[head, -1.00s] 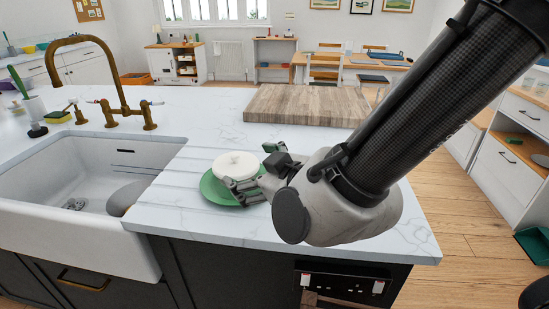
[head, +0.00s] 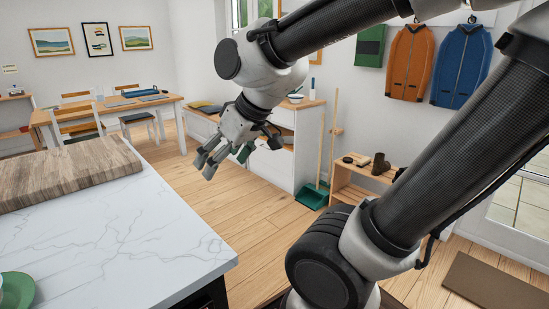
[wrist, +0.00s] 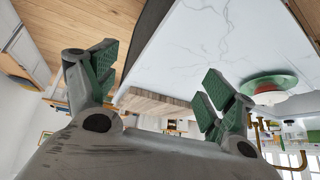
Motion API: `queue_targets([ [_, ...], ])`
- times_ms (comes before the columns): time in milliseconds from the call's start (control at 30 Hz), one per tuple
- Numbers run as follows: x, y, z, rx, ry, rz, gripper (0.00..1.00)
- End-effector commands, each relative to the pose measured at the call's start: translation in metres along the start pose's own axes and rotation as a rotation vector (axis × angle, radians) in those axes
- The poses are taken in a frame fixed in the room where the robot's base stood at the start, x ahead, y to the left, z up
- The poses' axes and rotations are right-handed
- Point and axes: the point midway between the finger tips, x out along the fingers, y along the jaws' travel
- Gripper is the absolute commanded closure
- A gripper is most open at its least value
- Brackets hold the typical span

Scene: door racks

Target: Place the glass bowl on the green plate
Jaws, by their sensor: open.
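The green plate (head: 18,291) is cut off at the lower left corner of the head view, on the white counter. A pale rounded thing shows at its edge there. In the wrist view the plate (wrist: 284,79) is at the right, with a whitish and reddish thing by it. My gripper (head: 223,163) is open and empty, in the air right of the counter over the wooden floor. Its spread fingers also show in the wrist view (wrist: 160,85). I cannot make out a glass bowl with certainty.
A wooden board (head: 65,178) lies on the counter (head: 120,240). A white cabinet (head: 300,150) with a small dish (head: 296,98) on top stands behind my gripper. A green dustpan (head: 312,196) and low bench (head: 360,180) are to the right. Floor between is clear.

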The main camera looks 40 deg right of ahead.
Motion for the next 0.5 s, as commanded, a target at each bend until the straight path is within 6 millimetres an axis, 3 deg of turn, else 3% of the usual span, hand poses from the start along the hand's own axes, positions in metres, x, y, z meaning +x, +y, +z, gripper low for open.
queue_targets([
  [33, -0.02, 0.024, 0.021, 0.071, -0.035, 0.057, 0.17],
  [100, -0.043, 0.045, 0.049, 0.153, -0.094, 0.119, 0.17],
  [200, -0.066, 0.062, 0.08, 0.241, -0.155, 0.184, 0.17],
  [300, -0.078, 0.069, 0.096, 0.287, -0.188, 0.217, 0.17],
  [500, -0.081, 0.07, 0.101, 0.299, -0.2, 0.226, 0.17],
])
